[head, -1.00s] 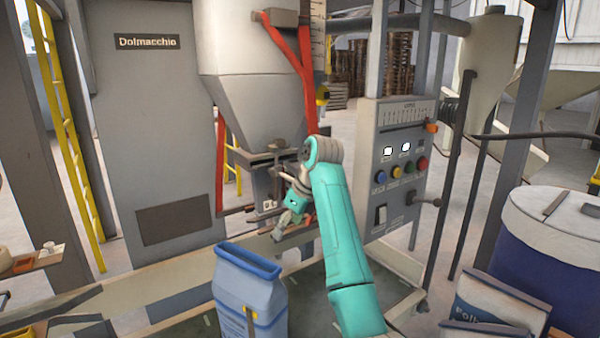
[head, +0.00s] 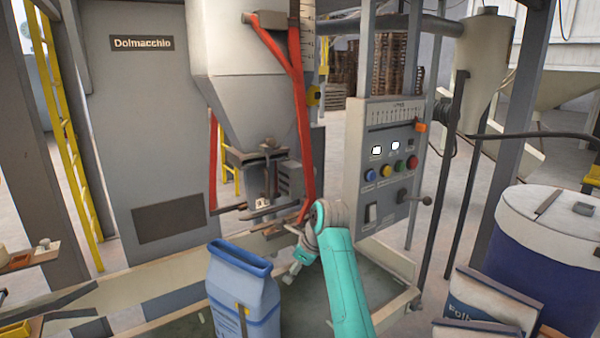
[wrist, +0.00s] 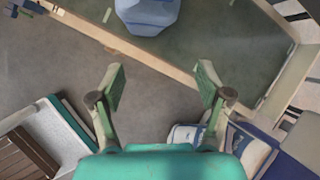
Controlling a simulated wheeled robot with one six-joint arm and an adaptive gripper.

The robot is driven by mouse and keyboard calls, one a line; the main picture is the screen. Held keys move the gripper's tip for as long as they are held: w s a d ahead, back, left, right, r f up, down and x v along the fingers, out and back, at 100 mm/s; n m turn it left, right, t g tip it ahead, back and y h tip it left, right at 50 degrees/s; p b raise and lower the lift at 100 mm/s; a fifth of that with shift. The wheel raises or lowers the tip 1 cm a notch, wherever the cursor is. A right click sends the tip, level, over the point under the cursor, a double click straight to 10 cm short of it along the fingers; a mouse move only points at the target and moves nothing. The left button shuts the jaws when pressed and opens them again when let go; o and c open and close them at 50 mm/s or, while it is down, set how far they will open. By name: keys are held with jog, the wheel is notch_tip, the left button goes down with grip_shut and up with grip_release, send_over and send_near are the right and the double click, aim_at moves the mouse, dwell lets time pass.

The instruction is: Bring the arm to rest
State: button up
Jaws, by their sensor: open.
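My gripper (wrist: 161,80) shows in the wrist view with its two green fingers wide apart and nothing between them. It hangs over bare floor beside the rimmed platform (wrist: 180,75). In the head view my teal arm reaches up from the bottom edge, right of the blue sack (head: 243,295). The arm's bent joint is below the hopper's spout, and the fingers cannot be made out there. The blue sack stands upright with its top open, and part of it also shows at the top of the wrist view (wrist: 148,14).
The control panel (head: 388,165) stands behind my arm, with a lever at its right. The hopper (head: 250,105) hangs above. Filled sacks (head: 485,300) and a blue drum (head: 545,260) stand at the right. A ladder (head: 72,140) is at the left.

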jog(key=s+d+f+n+t, duration=0.1)
jog(key=s+d+f, duration=0.1)
jog(key=f, duration=0.5)
jog(key=s+d+f+n+t, duration=0.1)
jog(key=s+f, duration=0.1)
jog(key=f, duration=0.6)
jog(key=s+d+f+n+t+h, duration=0.15)
jog(key=s+d+f+n, duration=0.3)
jog(key=s+f, duration=0.6)
jog(key=s+d+f+n+t, duration=0.25)
jog(key=s+d+f, duration=0.4)
jog(key=s, duration=0.65)
jog(key=s+d+r+n+t+h, duration=0.1)
jog(key=s+d+n, duration=0.15)
jog(key=s, duration=0.85)
jog(key=s+d+r+n+t+h, duration=0.15)
jog(key=s+n, duration=0.25)
jog(key=s, duration=0.8)
jog(key=s+d+r+n+t, duration=0.1)
jog(key=s+r+n, duration=0.6)
jog(key=s+r, duration=0.8)
notch_tip(320, 180, up, 3)
jog(key=shift+s+d+r+t, duration=0.1)
jog(key=shift+s+d+t, duration=0.3)
jog(key=shift+t, duration=0.35)
